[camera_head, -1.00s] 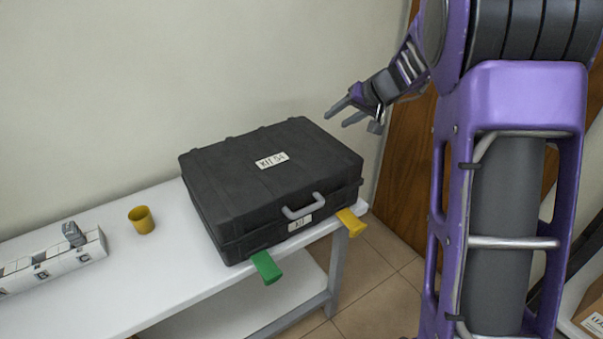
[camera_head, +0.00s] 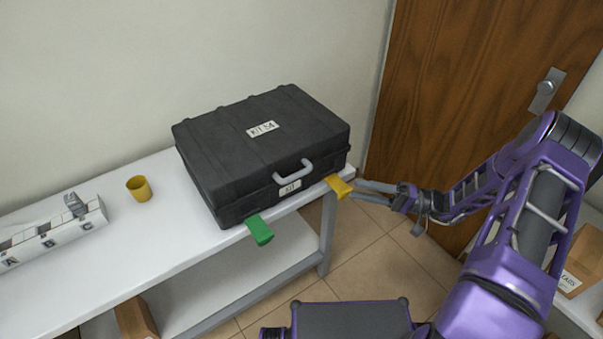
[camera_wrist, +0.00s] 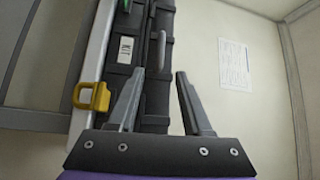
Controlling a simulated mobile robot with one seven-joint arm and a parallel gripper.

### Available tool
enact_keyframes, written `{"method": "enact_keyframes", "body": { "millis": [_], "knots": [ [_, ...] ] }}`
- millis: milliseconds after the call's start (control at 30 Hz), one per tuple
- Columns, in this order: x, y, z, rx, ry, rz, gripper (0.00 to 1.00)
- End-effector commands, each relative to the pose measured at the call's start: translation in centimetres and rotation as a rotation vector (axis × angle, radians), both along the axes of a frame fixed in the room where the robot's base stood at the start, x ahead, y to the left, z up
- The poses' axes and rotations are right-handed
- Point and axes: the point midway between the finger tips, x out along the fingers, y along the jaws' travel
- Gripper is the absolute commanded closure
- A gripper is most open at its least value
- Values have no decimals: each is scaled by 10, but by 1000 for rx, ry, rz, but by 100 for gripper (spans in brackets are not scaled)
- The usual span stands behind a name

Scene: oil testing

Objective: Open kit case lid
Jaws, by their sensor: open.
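The black kit case (camera_head: 245,155) lies shut on the white table, with a "KIT 54" label on its lid and a grey handle (camera_head: 293,172) on its front. A green latch (camera_head: 259,230) and a yellow latch (camera_head: 338,186) stick out from its front side. My gripper (camera_head: 358,191) is open and empty, its fingertips just right of the yellow latch, at about the same height. In the wrist view the case (camera_wrist: 150,60) stands sideways behind the fingers, with the yellow latch (camera_wrist: 92,97) left of my gripper (camera_wrist: 160,75). I cannot tell whether they touch.
A yellow cup (camera_head: 139,188) and a white rack marked A, B, C (camera_head: 50,240) stand on the table (camera_head: 160,230) left of the case. A wooden door (camera_head: 470,90) is behind my arm. Cardboard boxes sit low at left and right. The tiled floor before the case is clear.

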Motion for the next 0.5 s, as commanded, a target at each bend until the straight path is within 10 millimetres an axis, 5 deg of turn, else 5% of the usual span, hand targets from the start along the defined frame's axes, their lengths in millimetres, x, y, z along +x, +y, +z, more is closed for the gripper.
{"method": "enact_keyframes", "body": {
  "millis": [233,500],
  "knots": [
    [2,18,4,25,-4,-3,50],
    [12,74,11,22,-3,0,50]
  ]
}}
